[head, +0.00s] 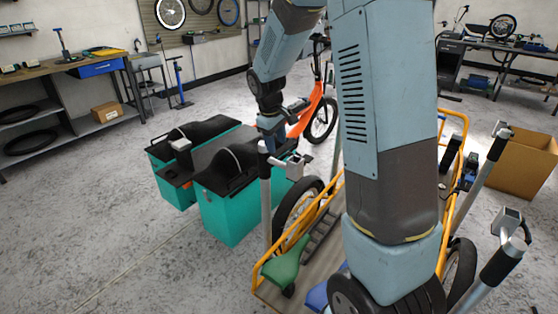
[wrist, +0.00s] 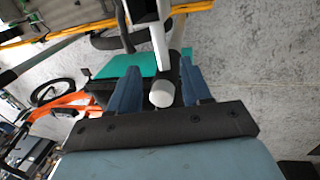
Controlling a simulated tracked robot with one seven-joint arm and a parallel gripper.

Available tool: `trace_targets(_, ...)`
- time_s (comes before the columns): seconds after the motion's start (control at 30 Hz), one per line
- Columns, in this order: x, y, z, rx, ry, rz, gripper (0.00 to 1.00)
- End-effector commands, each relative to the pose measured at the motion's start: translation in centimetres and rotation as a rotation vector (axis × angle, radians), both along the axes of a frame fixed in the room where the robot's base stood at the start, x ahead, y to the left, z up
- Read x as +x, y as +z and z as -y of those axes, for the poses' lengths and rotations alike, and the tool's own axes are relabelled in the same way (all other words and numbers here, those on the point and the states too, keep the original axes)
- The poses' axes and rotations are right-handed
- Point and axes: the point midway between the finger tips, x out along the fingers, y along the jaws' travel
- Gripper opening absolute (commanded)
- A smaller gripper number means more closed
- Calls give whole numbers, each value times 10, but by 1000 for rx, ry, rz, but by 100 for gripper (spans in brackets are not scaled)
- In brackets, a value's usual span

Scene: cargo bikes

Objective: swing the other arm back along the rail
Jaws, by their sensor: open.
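My gripper (head: 269,138) is open and points down at the near end of the teal pannier boxes. A pale grey post (head: 265,205) with a pale clamp-like head (head: 290,164) stands just under and beside it. In the wrist view, a pale rounded end (wrist: 162,93) lies between my two blue fingers, and a pale bar (wrist: 159,48) shows beyond it. I cannot tell whether the fingers touch it. Another pale knob (head: 181,145) sits on a dark bracket between the teal boxes (head: 230,215). I cannot tell for sure which piece is the arm.
More clamp posts (head: 493,165) stand at the right, with a cardboard box (head: 522,165) behind. An orange bike (head: 309,115) stands behind my gripper. The floor at left is clear.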

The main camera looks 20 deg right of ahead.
Motion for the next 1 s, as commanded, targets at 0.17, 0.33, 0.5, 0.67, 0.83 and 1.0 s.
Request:
trace_targets(0.17,3,-32,5,-1,0,-3,48)
trace_targets(0.33,6,-59,10,-1,0,-3,48)
trace_targets(0.5,8,-76,12,0,1,-2,48)
trace_targets(0.67,10,-82,13,0,1,1,48)
trace_targets(0.83,10,-83,13,1,0,1,48)
trace_targets(1.0,10,-83,13,1,0,1,43)
